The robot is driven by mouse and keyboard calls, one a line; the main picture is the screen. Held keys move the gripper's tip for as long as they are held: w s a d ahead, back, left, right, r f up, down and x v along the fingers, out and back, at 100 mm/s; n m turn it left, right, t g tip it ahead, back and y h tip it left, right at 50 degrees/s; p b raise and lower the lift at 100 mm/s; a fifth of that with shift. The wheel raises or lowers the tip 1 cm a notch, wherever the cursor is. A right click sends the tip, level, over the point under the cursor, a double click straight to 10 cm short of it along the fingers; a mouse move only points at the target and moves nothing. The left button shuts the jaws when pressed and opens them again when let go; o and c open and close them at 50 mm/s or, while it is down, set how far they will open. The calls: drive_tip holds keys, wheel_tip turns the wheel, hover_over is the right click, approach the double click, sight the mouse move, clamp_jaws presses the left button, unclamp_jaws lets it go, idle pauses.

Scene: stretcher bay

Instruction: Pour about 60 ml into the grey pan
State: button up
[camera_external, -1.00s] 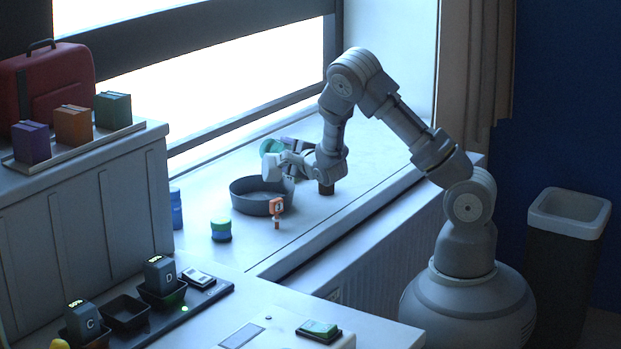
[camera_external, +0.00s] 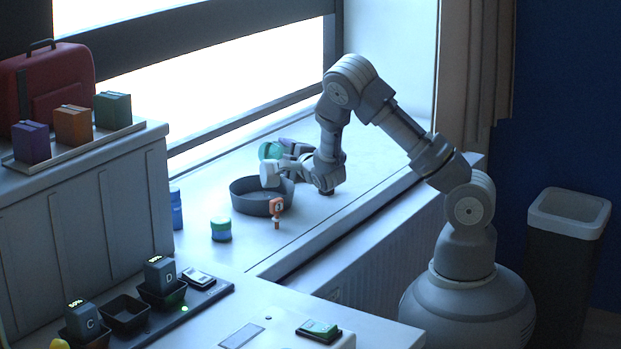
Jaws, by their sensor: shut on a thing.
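The grey pan (camera_external: 250,205) is a round, open, dark grey pan on the windowsill. My gripper (camera_external: 283,172) is above the pan's right rear rim, reaching left from the wrist. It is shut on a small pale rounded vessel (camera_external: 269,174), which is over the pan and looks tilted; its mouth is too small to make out. A teal rounded thing (camera_external: 268,150) shows just behind and above it, partly covered by the gripper; I cannot tell whether it touches the gripper. No stream of liquid is visible, and the pan's floor is mostly hidden.
A dark cylinder (camera_external: 326,192) is beneath my wrist. The sill right of it is clear.

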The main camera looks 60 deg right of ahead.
drive_tip(key=shift+a+r+n, duration=0.2)
drive_tip(key=shift+a+n, duration=0.15)
drive_tip(key=shift+n, duration=0.05)
drive_tip(key=m+p, duration=0.1)
drive_tip(key=d+r+m+p, duration=0.1)
drive_tip(key=shift+w+d+r+m+g+y, duration=0.15)
drive_tip(key=shift+d+m+g+y, duration=0.15)
drive_tip(key=shift+m+g+y, duration=0.1)
wheel_tip(320, 180, down, 2)
drive_tip(key=shift+d+m+y+b, duration=0.1)
drive_tip(key=shift+m+y+b, duration=0.2)
drive_tip(key=shift+m+b, duration=0.35)
drive_tip(key=shift+a+f+m+g, duration=0.2)
drive_tip(key=shift+a+m+g, duration=0.05)
drive_tip(key=shift+m+g, duration=0.1)
drive_tip(key=shift+d+r+m+y, duration=0.15)
drive_tip(key=shift+r+m+y, duration=0.3)
drive_tip(key=shift+y, duration=0.15)
drive_tip(key=shift+f, duration=0.1)
